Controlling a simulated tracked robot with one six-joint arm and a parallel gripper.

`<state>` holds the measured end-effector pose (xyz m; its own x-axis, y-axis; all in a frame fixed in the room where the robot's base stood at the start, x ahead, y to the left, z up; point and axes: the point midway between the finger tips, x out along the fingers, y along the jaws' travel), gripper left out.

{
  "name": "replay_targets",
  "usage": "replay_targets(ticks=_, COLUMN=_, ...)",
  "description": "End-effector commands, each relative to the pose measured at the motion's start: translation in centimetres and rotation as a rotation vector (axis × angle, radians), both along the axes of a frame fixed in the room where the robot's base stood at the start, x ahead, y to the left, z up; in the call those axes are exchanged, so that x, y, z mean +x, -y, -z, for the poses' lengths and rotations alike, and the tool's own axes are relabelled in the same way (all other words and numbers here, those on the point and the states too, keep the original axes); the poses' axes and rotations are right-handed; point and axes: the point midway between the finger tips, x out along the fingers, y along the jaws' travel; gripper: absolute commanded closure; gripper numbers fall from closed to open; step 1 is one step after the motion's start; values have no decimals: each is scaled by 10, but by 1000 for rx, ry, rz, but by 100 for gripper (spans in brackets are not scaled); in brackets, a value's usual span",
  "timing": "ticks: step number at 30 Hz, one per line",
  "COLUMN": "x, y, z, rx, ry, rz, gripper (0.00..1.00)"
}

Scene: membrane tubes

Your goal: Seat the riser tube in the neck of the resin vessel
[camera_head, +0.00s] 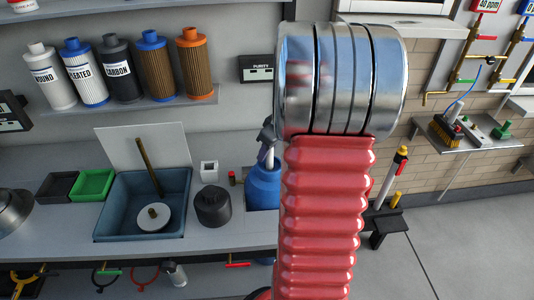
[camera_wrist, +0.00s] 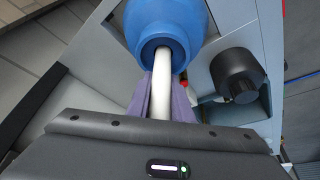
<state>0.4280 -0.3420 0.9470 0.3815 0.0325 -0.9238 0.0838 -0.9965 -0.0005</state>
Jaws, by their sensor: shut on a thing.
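The resin vessel is a blue bottle (camera_head: 263,190) near the right end of the counter, partly hidden by my arm in the head view. In the wrist view the blue vessel (camera_wrist: 165,22) shows its round neck opening facing me. The riser tube is a white rod (camera_wrist: 163,85), and its far end appears inside the neck; how deep it goes I cannot tell. A bit of the pale tube shows above the vessel in the head view (camera_head: 270,158). My gripper (camera_wrist: 161,90) is shut on the tube with its purple-grey fingers, close to the neck.
A black capped cylinder (camera_head: 213,207) stands left of the vessel, with a small white block (camera_head: 209,171) behind it. A blue sink (camera_head: 118,220) holds a rod and a white disc. Filter cartridges (camera_head: 122,70) line the shelf above. The counter's front edge is close to the vessel.

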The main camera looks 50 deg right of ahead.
Motion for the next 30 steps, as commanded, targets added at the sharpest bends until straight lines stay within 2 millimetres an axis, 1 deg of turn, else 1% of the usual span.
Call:
replay_targets(ticks=1, x=0, y=0, z=5, rx=1, ry=0, rz=1, gripper=100)
replay_targets(ticks=3, x=0, y=0, z=9, rx=0, ry=-1, rz=1, gripper=100)
replay_targets(ticks=12, x=0, y=0, z=10, rx=-1, ry=0, rz=0, gripper=100)
replay_targets(ticks=28, x=-1, y=-1, z=26, rx=3, ry=-5, rz=0, gripper=100)
replay_targets(ticks=29, x=-1, y=-1, z=26, rx=3, ry=-6, rz=0, gripper=79)
replay_targets(ticks=30, x=-1, y=-2, z=26, rx=3, ry=-6, rz=0, gripper=76)
